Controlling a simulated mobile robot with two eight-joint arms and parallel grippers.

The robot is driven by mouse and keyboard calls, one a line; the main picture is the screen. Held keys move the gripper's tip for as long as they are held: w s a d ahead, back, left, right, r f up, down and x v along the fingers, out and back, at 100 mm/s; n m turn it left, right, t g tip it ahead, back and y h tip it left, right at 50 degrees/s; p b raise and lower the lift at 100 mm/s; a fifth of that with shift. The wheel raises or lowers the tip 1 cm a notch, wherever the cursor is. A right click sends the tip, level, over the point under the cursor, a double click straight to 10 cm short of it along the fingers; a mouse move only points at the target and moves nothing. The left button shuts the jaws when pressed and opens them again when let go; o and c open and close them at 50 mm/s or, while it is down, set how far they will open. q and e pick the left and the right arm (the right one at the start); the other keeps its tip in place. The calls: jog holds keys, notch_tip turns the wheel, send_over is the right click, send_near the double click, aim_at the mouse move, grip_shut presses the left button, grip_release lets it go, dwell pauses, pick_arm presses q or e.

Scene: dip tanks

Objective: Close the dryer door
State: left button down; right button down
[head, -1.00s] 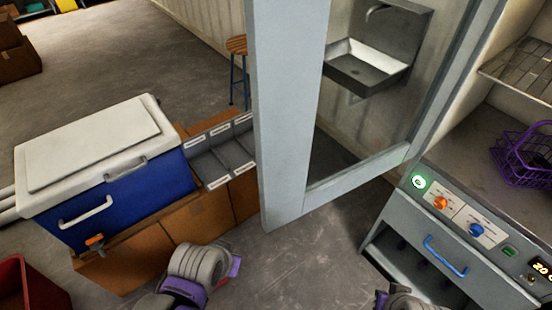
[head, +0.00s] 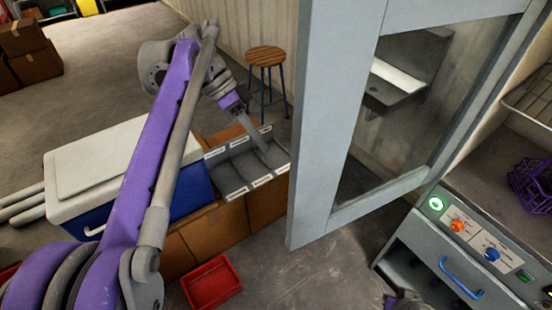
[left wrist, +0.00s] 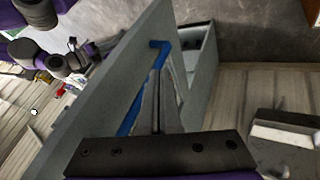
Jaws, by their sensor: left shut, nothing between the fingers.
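The dryer door (head: 312,130), a grey frame with a glass window (head: 415,110), stands open beside the dryer (head: 460,200). In the left wrist view the grey door (left wrist: 95,90) runs diagonally, with a blue bar handle (left wrist: 142,88) on it. My left gripper (head: 266,156) is shut and empty, left of the door in the head view. In the left wrist view its fingertips (left wrist: 157,85) overlap the handle; I cannot tell if they touch it. My right gripper is not clearly visible.
A grey divided tray (head: 228,178) on brown cabinets and a blue cooler with a white lid (head: 110,165) stand at left. A red bin (head: 212,284) is on the floor. A stool (head: 266,58) is behind. A purple basket (head: 535,185) sits inside the dryer.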

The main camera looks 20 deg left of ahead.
aim_at(291, 184)
pick_arm(q)
jog(key=s+d+f, duration=0.1)
jog(key=d+f, duration=0.1)
jog(key=s+d+f, duration=0.1)
jog(key=d+f, duration=0.2)
jog(key=s+d+f, duration=0.1)
jog(key=d+f, duration=0.1)
jog(key=d, duration=0.1)
jog(key=shift+s+d+f, duration=0.1)
jog(key=shift+s+f, duration=0.05)
jog(key=shift+s, duration=0.25)
